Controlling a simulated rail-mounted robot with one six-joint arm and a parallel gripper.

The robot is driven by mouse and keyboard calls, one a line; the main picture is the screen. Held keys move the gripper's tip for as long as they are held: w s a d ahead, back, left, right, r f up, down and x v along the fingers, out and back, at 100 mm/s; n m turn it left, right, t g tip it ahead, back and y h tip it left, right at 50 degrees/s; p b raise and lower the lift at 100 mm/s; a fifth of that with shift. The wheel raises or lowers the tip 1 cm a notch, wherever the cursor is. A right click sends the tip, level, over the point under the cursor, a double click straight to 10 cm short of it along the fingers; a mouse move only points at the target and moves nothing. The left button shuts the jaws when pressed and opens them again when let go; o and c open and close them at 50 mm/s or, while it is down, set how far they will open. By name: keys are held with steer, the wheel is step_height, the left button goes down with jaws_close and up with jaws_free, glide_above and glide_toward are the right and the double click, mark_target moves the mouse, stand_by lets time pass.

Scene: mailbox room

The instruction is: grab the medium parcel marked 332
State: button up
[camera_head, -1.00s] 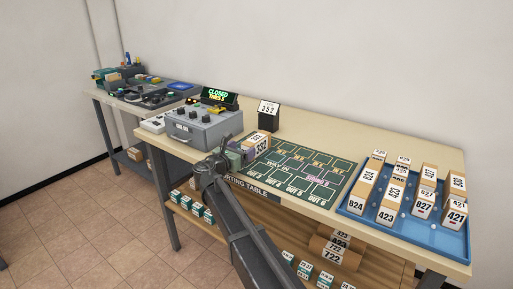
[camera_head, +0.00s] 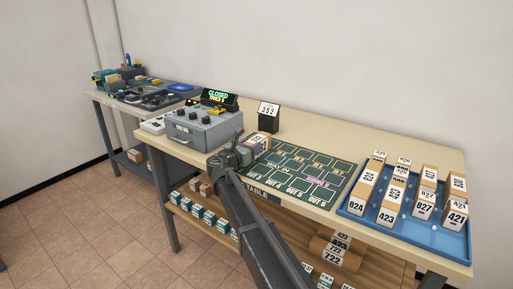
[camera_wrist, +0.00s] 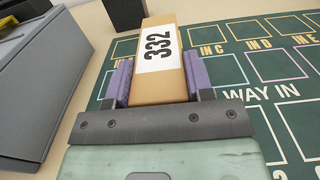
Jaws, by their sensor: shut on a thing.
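The parcel marked 332 (camera_wrist: 160,84) is a brown box with a white label. In the wrist view it sits between the two purple pads of my gripper (camera_wrist: 157,84), which is shut on it. The parcel is over the upper left part of the green mat (camera_wrist: 262,68); I cannot tell whether it touches the mat. In the head view the parcel (camera_head: 262,139) shows only in part, behind my gripper (camera_head: 245,148), beside the grey machine.
A grey machine with knobs (camera_head: 205,130) stands just left of my gripper. A dark stand showing 352 (camera_head: 269,116) is behind. A blue tray (camera_head: 405,231) of several numbered parcels lies at the right. The mat's middle is clear.

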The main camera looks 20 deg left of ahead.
steer(key=shift+c, duration=0.6)
steer(key=shift+r, duration=0.15)
step_height(320, 180, up, 20)
steer(key=p, duration=2)
